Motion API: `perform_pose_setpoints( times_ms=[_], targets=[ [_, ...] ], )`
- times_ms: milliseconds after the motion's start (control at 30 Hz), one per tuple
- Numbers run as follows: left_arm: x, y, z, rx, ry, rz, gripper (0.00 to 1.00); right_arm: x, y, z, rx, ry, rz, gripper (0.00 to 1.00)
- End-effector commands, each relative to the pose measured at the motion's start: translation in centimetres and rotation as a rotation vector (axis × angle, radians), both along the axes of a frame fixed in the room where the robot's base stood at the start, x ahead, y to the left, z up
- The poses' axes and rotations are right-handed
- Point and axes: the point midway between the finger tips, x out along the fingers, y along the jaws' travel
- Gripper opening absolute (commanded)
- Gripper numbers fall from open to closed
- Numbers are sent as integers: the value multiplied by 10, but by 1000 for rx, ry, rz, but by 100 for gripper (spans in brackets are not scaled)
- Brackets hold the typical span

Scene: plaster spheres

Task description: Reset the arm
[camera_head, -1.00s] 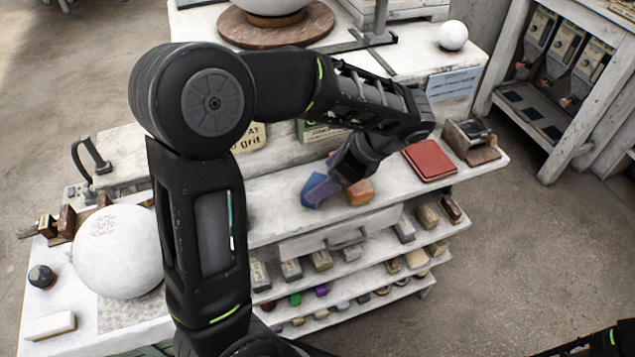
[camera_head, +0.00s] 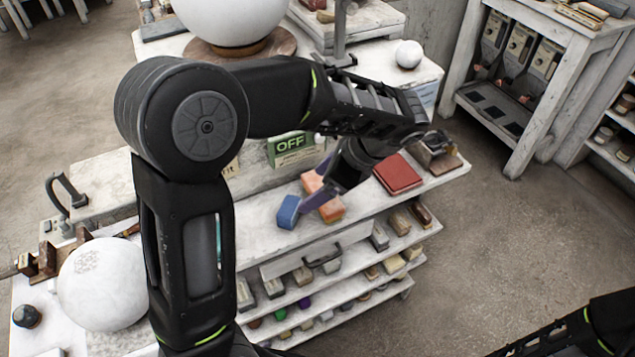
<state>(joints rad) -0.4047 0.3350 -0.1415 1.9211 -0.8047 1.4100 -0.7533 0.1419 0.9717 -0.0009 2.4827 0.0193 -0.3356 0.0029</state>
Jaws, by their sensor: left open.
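My left arm reaches over the white shelf unit, and my left gripper (camera_head: 318,187) is at its top shelf, low over the blocks. Its jaws are open, with purplish fingers pointing down and left. An orange block (camera_head: 331,210) lies at the fingers, partly covered by them; I cannot tell whether they touch. A blue block (camera_head: 287,212) lies just left of the fingertips. My right arm shows only as a dark link at the bottom right corner; its gripper is out of view.
A red flat block (camera_head: 398,174) lies right of my left gripper. A green OFF sign (camera_head: 291,149) stands behind. A large plaster sphere (camera_head: 103,284) rests at left, a small white sphere (camera_head: 408,54) at the back. Lower shelves hold several small blocks. Floor (camera_head: 500,240) at right is clear.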

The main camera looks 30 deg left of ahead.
Motion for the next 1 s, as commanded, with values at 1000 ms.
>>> perform_pose_setpoints(
  times_ms=[1000],
  targets=[
    [6, -201, -207, -838, -385, 740, 84, 2, 2, -13, 4, -13, 0, 0]
  ],
)
